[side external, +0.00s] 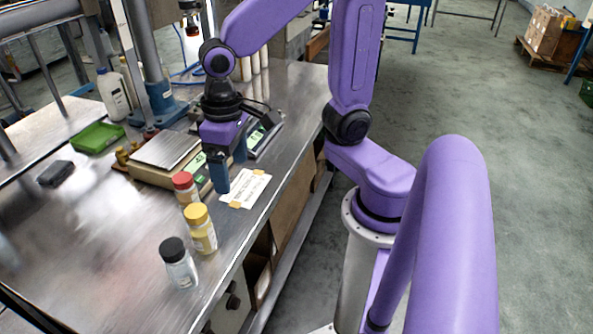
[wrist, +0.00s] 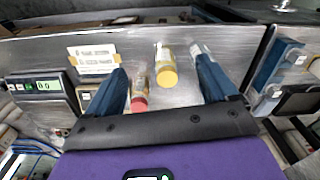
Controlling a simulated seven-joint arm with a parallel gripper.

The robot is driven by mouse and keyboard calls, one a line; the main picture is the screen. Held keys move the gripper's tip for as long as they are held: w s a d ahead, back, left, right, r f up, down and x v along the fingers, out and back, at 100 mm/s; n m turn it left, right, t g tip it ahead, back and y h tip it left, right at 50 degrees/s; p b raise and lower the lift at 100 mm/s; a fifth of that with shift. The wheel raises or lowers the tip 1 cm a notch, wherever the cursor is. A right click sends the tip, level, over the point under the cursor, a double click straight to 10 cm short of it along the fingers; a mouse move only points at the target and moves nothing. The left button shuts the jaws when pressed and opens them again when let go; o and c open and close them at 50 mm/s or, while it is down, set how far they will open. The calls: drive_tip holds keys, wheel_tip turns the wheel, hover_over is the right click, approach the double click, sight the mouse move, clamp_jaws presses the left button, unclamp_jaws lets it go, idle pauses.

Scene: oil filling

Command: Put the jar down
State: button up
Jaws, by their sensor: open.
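Three capped jars stand upright on the metal table in the side view: a red-capped jar (side external: 186,189), a yellow-capped jar (side external: 202,232) and a black-capped jar (side external: 180,266). My gripper (side external: 230,173) is open and empty, pointing down beside the scale, to the right of the red-capped jar. In the wrist view, the red-capped jar (wrist: 138,88) and the yellow-capped jar (wrist: 166,66) show between the spread fingers of my gripper (wrist: 161,66). The third jar (wrist: 200,50) is partly hidden by the right finger there.
A scale with a metal plate (side external: 167,150) stands just left of my gripper. A white label card (side external: 246,188) lies by the table's right edge. A green tray (side external: 97,138), a white bottle (side external: 113,94) and a dark box (side external: 56,173) are farther left. The table's left foreground is clear.

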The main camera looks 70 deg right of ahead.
drive_tip(key=s+d+n, duration=0.2)
drive_tip(key=s+n, duration=0.8)
drive_tip(key=s, duration=0.1)
drive_tip(key=shift+d+f, duration=0.3)
drive_tip(key=shift+d, duration=0.05)
drive_tip(key=shift+s+d+n, duration=0.1)
drive_tip(key=shift+s+n, duration=0.3)
drive_tip(key=shift+s, duration=0.05)
drive_tip(key=shift+c, duration=0.5)
